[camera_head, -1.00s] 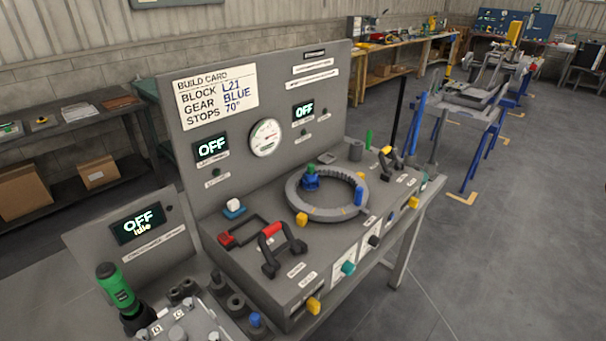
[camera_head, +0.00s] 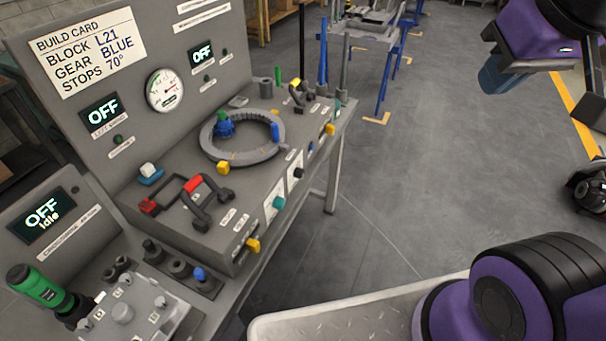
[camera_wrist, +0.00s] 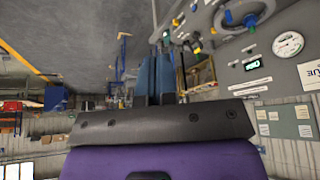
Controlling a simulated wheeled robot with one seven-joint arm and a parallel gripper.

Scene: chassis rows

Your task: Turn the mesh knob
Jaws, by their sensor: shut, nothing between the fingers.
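The grey console (camera_head: 210,240) stands at left in the head view. Its front edge carries a yellow knob (camera_head: 253,244), a teal knob (camera_head: 279,203), a black knob (camera_head: 299,172) and another yellow knob (camera_head: 330,129). The small labels are unreadable, so I cannot tell which is the mesh knob. My gripper (camera_head: 490,82) is at the upper right, well apart from the console, with its blue fingers together and empty. In the wrist view my gripper (camera_wrist: 154,75) points away from the knobs; the console shows at upper right.
On the console are a toothed ring (camera_head: 217,155) with a blue gear (camera_head: 225,128), a red-gripped handle (camera_head: 194,184) and a gauge (camera_head: 165,90). A green-handled tool (camera_head: 38,287) stands at lower left. Open floor lies right of the console. A workstand (camera_head: 365,35) stands beyond.

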